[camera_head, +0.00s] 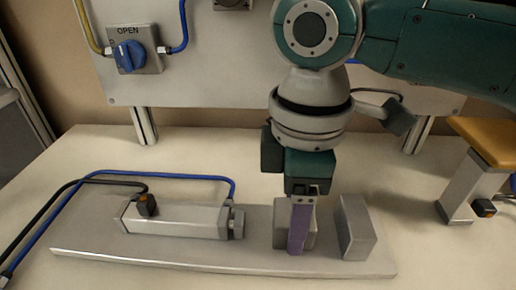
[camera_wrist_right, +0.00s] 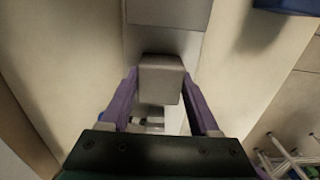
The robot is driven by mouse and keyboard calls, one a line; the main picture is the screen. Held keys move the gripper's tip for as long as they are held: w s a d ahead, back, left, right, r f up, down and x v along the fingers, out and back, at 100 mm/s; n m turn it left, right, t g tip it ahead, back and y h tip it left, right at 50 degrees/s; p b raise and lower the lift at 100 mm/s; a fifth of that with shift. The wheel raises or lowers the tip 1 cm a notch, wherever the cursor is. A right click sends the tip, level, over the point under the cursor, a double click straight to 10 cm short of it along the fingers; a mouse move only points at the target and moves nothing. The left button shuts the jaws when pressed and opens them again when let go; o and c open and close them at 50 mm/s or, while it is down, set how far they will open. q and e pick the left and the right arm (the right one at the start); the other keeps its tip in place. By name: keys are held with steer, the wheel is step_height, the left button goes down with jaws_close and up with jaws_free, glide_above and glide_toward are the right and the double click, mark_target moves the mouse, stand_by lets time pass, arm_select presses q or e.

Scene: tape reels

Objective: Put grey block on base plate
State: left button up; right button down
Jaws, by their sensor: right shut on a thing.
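My right gripper (camera_head: 298,250) comes down from above with its purple fingers shut on a small grey block (camera_head: 281,228). The block shows between the two fingers in the right wrist view (camera_wrist_right: 161,82). The fingers partly hide it in the head view. It is over the grey base plate (camera_head: 180,255), between the cylinder unit and a second upright block; I cannot tell whether it touches the plate. My left gripper is not in view.
A grey cylinder unit (camera_head: 175,220) with hoses lies on the plate's left part. An upright grey block (camera_head: 357,230) stands close to the right of the gripper. A panel with a blue OPEN knob (camera_head: 129,56) is behind. A stand with an orange-brown top (camera_head: 488,140) is at right.

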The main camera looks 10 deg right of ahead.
steer(key=shift+c, duration=0.6)
jaws_free()
step_height(320, 180, up, 12)
steer(key=p, duration=0.1)
steer(key=shift+p, duration=0.35)
steer(key=shift+r, duration=0.1)
